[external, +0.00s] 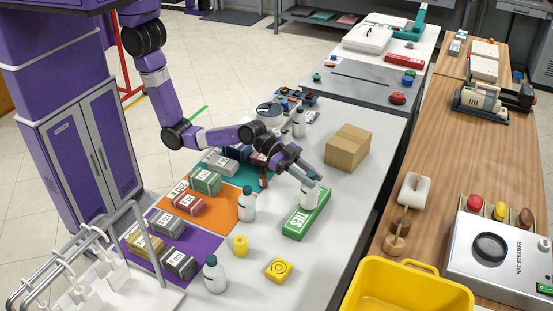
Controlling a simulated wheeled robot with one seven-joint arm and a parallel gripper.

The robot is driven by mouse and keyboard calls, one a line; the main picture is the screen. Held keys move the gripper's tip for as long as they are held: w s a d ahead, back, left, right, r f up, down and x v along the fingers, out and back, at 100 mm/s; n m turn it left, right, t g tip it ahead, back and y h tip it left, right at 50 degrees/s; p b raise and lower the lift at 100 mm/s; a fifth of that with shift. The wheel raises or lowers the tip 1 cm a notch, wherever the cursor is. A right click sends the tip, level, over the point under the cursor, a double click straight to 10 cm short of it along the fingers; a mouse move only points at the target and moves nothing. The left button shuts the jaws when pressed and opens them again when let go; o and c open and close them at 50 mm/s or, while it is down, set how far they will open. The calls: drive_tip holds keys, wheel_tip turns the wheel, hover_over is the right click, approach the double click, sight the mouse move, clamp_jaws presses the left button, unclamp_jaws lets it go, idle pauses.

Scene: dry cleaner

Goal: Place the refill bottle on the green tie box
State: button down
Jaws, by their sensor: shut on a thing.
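The green tie box (298,224), labelled TIES, lies flat on the white table right of the orange mat. My gripper (312,182) is above its far end, pointing down. It is shut on a pale refill bottle (309,197), which is upright over the far half of the box. The bottle's base is at or very near the box top; I cannot tell whether it touches. The fingers hide the bottle's upper part. Similar bottles stand at the table's front (213,277), on the orange mat's edge (247,207) and farther back (299,124).
A cardboard box (348,148) stands behind the tie box. A yellow cylinder (240,246) and a yellow square item (279,270) sit in front. Small labelled boxes, such as a green one (205,181), cover the mats at left. The table right of the tie box is clear.

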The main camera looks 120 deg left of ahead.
drive_tip(key=shift+f, duration=0.35)
drive_tip(key=shift+f, duration=0.1)
drive_tip(key=c, duration=1.1)
unclamp_jaws()
drive_tip(key=shift+f, duration=0.1)
drive_tip(key=shift+c, duration=0.2)
drive_tip(key=shift+r, duration=0.3)
drive_tip(key=v, duration=1.2)
drive_tip(key=shift+b, duration=0.4)
drive_tip(key=shift+f, duration=0.1)
